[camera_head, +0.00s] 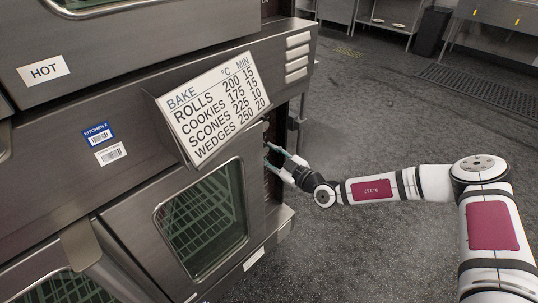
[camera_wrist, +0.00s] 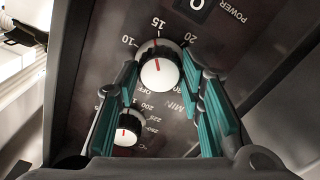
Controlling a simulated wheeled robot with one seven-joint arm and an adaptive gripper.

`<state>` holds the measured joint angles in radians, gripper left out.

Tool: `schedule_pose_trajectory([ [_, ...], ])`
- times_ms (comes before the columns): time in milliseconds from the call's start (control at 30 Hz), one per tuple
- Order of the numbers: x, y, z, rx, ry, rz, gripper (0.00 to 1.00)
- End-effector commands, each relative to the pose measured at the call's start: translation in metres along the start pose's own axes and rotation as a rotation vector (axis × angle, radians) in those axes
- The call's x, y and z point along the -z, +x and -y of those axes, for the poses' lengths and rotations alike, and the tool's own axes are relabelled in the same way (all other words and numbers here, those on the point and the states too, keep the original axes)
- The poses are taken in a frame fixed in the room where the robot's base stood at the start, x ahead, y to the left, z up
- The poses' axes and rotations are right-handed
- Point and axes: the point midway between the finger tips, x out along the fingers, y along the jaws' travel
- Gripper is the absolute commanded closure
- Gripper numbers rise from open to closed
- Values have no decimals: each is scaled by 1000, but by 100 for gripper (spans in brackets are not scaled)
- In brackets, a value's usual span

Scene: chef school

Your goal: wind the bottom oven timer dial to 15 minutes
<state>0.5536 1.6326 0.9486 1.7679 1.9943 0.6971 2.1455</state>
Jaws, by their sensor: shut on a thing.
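The timer dial (camera_wrist: 160,74), a white knob with a dark skirt and red line, shows in the wrist view. Its scale reads 10, 15, 20 and 30 with OFF and MIN; the red line points up roughly at the 15. My gripper (camera_wrist: 162,66) has its teal fingers on both sides of this dial, shut on it. In the head view my gripper (camera_head: 271,157) reaches the right edge of the lower oven (camera_head: 131,223); the dial is hidden there.
A temperature dial (camera_wrist: 127,130) sits close beside the left finger, and a POWER switch (camera_wrist: 196,5) is above. A bake-times placard (camera_head: 212,108) juts out just left of my gripper. The floor (camera_head: 390,110) to the right is open.

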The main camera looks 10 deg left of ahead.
Motion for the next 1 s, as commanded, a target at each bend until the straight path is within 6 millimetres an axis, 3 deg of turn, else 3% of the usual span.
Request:
schedule_pose_trajectory([
  [333,-1,-1,0,0,134,3,93],
  [867,-2,-1,1,2,156,3,93],
  [900,-2,-1,1,2,156,3,58],
  [967,-1,-1,1,1,156,3,45],
  [1000,-1,0,1,1,156,3,45],
])
